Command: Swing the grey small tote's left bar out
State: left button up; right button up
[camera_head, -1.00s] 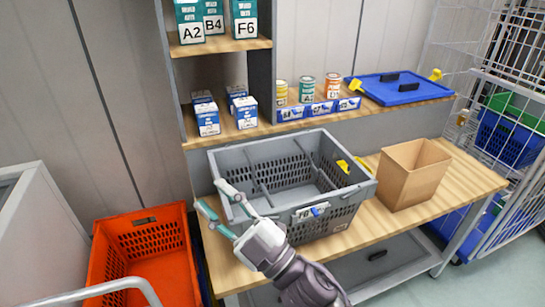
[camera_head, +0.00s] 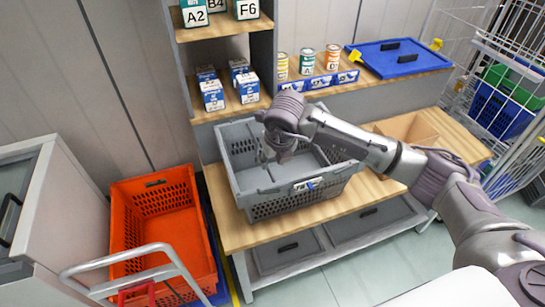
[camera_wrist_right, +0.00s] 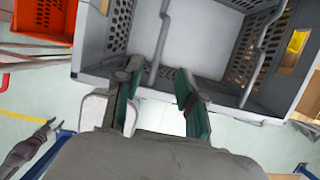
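The grey small tote (camera_head: 308,200) stands on the wooden bench, and its near wall faces me. In the right wrist view, the tote (camera_wrist_right: 105,70) shows two bent grey bars across it, the left bar (camera_wrist_right: 162,40) and the right bar (camera_wrist_right: 262,48). My right gripper (camera_head: 276,155) reaches down over the tote's left part. In the wrist view the right gripper (camera_wrist_right: 160,75) has its teal fingers apart, with the left bar's near end appearing between them. Contact cannot be told. My left gripper is not clear; a small dark jointed part (camera_wrist_right: 32,145) shows low left.
A cardboard box (camera_head: 412,128) stands right of the tote, partly behind my arm. An orange tote (camera_head: 160,225) is at the lower left. A shelf behind holds cans (camera_head: 307,62), blue-white boxes (camera_head: 240,85) and a blue lid (camera_head: 398,58). A wire cage stands at right.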

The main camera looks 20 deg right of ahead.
aim_at(270, 171)
jog(key=b+x, duration=0.3)
jog(key=x, duration=0.3)
jog(key=shift+a+f, duration=0.15)
jog(key=shift+f, duration=0.1)
jog(key=c, duration=0.7)
jog(key=shift+o, duration=0.3)
jog(key=shift+r, duration=0.95)
